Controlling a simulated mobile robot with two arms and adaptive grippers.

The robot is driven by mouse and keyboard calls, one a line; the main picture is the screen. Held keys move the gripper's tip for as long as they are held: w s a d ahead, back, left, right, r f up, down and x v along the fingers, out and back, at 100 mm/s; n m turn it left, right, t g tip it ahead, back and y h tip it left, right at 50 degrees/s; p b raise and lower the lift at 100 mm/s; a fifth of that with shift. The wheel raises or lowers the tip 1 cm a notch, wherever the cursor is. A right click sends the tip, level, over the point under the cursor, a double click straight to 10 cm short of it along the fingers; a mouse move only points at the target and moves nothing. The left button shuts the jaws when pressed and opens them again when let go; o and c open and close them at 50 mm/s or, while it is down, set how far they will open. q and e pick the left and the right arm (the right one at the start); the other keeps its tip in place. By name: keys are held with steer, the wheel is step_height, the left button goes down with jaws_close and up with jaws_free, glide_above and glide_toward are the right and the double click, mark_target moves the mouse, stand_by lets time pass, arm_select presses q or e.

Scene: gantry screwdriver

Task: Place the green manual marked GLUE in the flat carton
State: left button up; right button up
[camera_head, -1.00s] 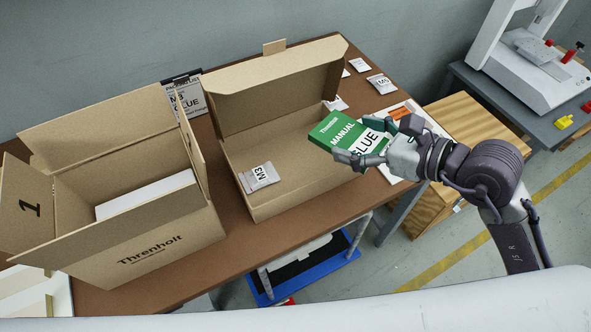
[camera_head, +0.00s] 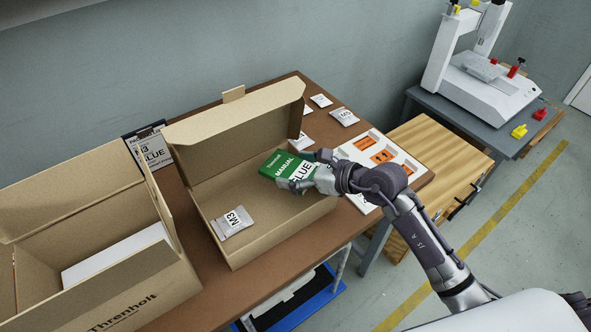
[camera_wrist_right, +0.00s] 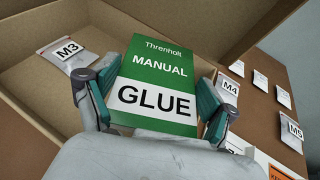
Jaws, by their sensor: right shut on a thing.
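The green manual marked GLUE (camera_head: 284,166) is held in my right gripper (camera_head: 302,184). It also shows in the right wrist view (camera_wrist_right: 160,75), with a finger along each side edge. The manual is over the right part of the open flat carton (camera_head: 250,258); I cannot tell how far above its floor it is. The carton's lid stands open at the back. A bag marked M3 (camera_head: 233,222) lies inside the carton at the left. My left gripper is not in view.
A tall open carton marked Threnholt (camera_head: 120,300) holds a white block, at the left. A sign (camera_head: 150,148) stands behind. Small bags (camera_head: 343,117) lie on the brown table (camera_head: 215,290) at the back right. A white sheet with orange labels (camera_head: 392,160) lies right of the carton.

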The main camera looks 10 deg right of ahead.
steer(key=shift+f, duration=0.15)
steer(key=shift+f+b, duration=0.4)
steer(key=shift+f, duration=0.25)
steer(key=o, duration=1)
